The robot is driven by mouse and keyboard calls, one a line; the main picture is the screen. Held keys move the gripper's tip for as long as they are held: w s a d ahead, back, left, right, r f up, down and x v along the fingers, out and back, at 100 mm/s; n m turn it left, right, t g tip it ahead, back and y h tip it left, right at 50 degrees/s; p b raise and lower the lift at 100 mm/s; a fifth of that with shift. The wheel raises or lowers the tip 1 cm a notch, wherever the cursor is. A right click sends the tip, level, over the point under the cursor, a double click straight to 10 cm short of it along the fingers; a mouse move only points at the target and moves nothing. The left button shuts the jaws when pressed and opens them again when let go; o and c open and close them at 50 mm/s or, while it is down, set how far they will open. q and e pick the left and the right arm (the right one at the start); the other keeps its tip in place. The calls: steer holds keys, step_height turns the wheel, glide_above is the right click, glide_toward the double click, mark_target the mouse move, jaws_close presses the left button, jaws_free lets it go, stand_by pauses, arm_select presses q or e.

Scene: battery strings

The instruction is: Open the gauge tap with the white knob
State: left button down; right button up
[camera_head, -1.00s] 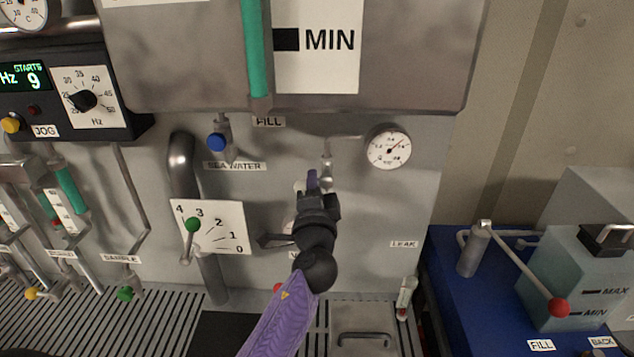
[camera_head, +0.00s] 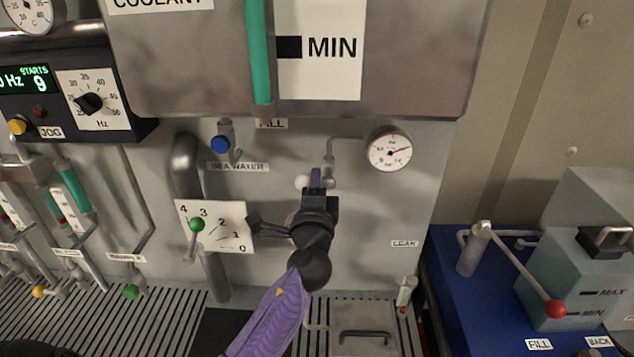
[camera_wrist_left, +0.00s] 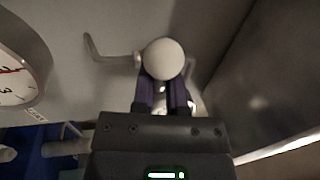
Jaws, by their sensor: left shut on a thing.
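The white knob (camera_wrist_left: 164,59) of the gauge tap is a round ball, seen large in the left wrist view. In the head view a small part of the white knob (camera_head: 301,181) shows left of my fingertips. My left gripper (camera_head: 315,178) is shut on the white knob, with its fingers (camera_wrist_left: 166,97) on either side just below the ball. The tap sits on the thin pipe below the round gauge (camera_head: 389,149). The gauge also fills the left edge of the wrist view (camera_wrist_left: 18,70). My gripper hides much of the tap body. My right gripper is not in view.
The grey tank (camera_head: 415,60) overhangs above. The blue sea water knob (camera_head: 220,143) and the green-knobbed lever on its 0–4 plate (camera_head: 222,238) are to the left. A blue bench (camera_head: 470,310) with a red-knobbed lever (camera_head: 556,308) is at right.

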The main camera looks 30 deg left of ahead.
arm_select(q)
steer(key=shift+a, duration=0.1)
steer(key=c, duration=1)
jaws_free()
steer(key=o, duration=0.4)
steer(key=shift+s+a, duration=0.1)
steer(key=shift+a, duration=0.15)
steer(key=shift+c, duration=0.2)
steer(key=shift+d, duration=0.25)
steer(key=b+v, duration=0.2)
steer(key=v, duration=0.7)
steer(key=shift+s, duration=0.35)
steer(key=shift+d+f, duration=0.15)
steer(key=shift+d, duration=0.05)
